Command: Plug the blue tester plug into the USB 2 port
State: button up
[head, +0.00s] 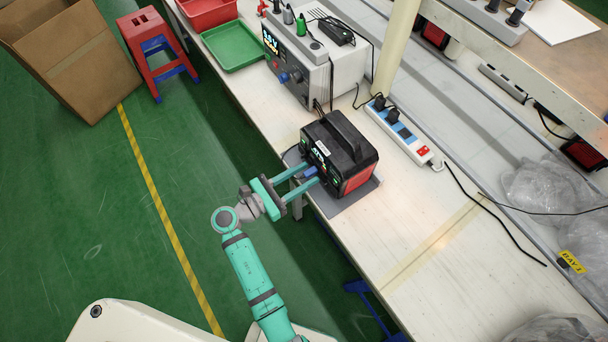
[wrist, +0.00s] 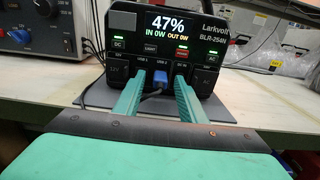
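The black power station (head: 340,150) stands on a grey mat on the bench, its front facing my gripper. In the wrist view the power station (wrist: 205,50) shows a lit screen reading 47%, with labelled ports below. The blue tester plug (wrist: 160,82) is at the front panel, right below the USB 2 label; it appears to be in that port, but its depth cannot be told. The blue plug (head: 310,171) also shows in the head view. My gripper (head: 312,173) is open, its two green fingers (wrist: 159,88) on either side of the plug with visible gaps.
A grey bench supply (head: 315,65) stands behind the power station, with green (head: 232,45) and red trays beyond. A white power strip (head: 400,130) lies to the right.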

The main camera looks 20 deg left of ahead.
jog(key=v, duration=1)
jog(key=shift+s, duration=0.2)
jog(key=shift+a, duration=0.15)
jog(key=s+d+f+m+g+y, duration=0.2)
jog(key=d+f+y, duration=0.2)
jog(key=d+f, duration=0.3)
jog(key=s+d+f+m+g+y, duration=0.1)
jog(key=s+d+f+m+y, duration=0.3)
jog(key=f, duration=0.5)
jog(key=s+d+m+g+y, duration=0.1)
jog(key=s+d+m+y, duration=0.2)
jog(key=s+m, duration=0.3)
jog(key=s+d+r+m+t, duration=0.2)
jog(key=s+d+r+m, duration=0.1)
jog(key=r+m, duration=0.5)
jog(key=s+d+r+m+t, duration=0.3)
jog(key=s+r+m, duration=0.2)
jog(key=r, duration=0.9)
jog(key=m, duration=0.3)
jog(key=shift+s+d, duration=0.2)
jog(key=shift+s, duration=0.15)
